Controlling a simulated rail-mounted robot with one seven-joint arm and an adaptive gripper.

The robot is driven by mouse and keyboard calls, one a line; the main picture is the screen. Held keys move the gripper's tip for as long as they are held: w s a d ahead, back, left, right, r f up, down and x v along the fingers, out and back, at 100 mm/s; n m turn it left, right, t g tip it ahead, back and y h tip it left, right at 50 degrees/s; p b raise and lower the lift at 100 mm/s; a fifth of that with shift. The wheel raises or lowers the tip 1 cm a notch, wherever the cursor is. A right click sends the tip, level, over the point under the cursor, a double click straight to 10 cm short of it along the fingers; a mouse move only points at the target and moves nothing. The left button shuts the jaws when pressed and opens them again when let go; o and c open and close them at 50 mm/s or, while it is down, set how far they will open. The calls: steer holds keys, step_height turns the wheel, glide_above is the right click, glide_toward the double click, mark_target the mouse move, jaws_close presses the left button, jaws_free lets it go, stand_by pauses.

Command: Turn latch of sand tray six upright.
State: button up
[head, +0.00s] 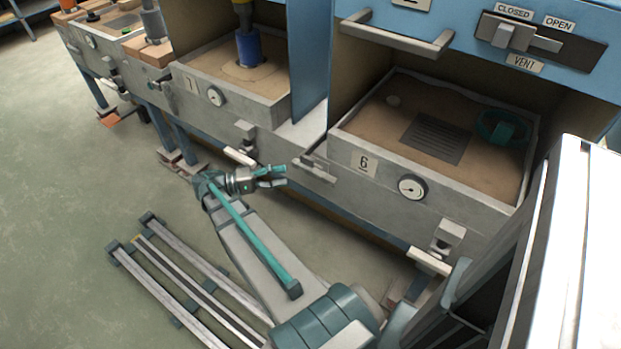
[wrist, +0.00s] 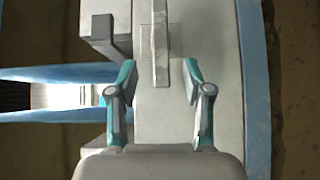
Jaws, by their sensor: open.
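Sand tray six (head: 385,172) is a grey box with a "6" plate and a round gauge, pushed into its blue bay. A grey metal latch bar (head: 314,168) sits on the frame at its left front corner and lies roughly level, not upright. My gripper (head: 280,176) is just left of and in front of this latch, pointing at it. In the wrist view the open gripper (wrist: 159,70) has its fingers on either side of the latch bar's line (wrist: 160,45). The bar appears ahead of the fingers; contact cannot be told.
Tray seven (head: 255,108), with a blue object in its sand, stands to the left. A white-barred handle (head: 430,261) sticks out below tray six's right front. A vent slider (head: 520,38) is above.

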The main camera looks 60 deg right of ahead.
mark_target(309, 173)
steer(key=b+x, duration=0.3)
steer(key=x, duration=0.6)
steer(key=shift+s+d+f, duration=0.1)
steer(key=shift+s, duration=0.1)
jaws_close()
